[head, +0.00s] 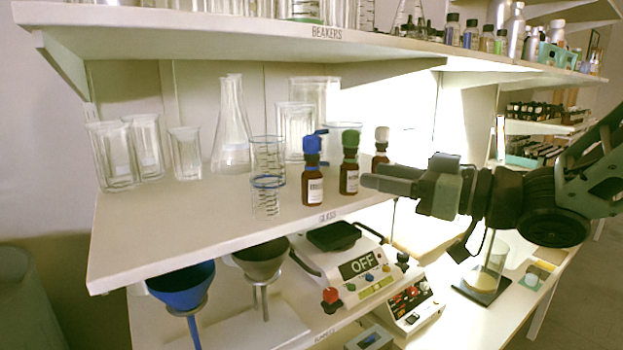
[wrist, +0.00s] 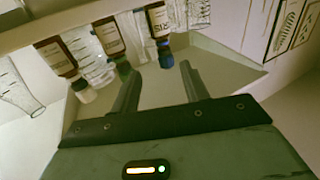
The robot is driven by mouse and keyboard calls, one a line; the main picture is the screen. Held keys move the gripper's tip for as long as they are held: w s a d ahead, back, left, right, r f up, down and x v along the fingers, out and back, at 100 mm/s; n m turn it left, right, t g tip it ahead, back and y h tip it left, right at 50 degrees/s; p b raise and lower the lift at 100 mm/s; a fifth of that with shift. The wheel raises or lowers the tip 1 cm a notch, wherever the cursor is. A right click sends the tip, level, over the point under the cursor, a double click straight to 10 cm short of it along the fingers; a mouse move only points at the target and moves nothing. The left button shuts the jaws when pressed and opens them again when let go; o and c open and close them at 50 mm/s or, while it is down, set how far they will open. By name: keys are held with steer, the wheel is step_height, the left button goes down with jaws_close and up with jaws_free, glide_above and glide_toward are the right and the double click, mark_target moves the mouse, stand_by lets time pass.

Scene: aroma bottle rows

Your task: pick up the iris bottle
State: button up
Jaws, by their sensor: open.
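Three brown bottles stand in a row on the glass shelf. The blue-capped one (head: 312,188) is at the left; its label in the wrist view (wrist: 159,22) appears upside down and seems to read IRIS. The green-capped bottle (head: 349,178) is in the middle and the white-capped bottle (head: 381,142) is at the right, partly hidden by my gripper. My gripper (head: 368,182) is open and empty, pointing left in front of the row. In the wrist view, the blue cap shows just beyond and between the fingertips (wrist: 160,68), apart from them.
Beakers (head: 267,195) and a flask (head: 232,130) stand left of and behind the bottles. The beakers shelf (head: 200,38) hangs above. Below are a blue funnel (head: 182,280) and a device marked OFF (head: 362,264). The shelf's front left is clear.

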mark_target(317, 168)
steer(key=p+x, duration=0.2)
steer(key=x, duration=0.3)
steer(key=p+x, duration=0.3)
steer(key=x, duration=0.3)
steer(key=shift+a+r, duration=0.1)
steer(key=shift+a, duration=0.35)
steer(key=shift+w+a+f+p, duration=0.2)
steer(key=shift+w+a+p, duration=0.15)
steer(key=shift+a, duration=0.15)
jaws_close()
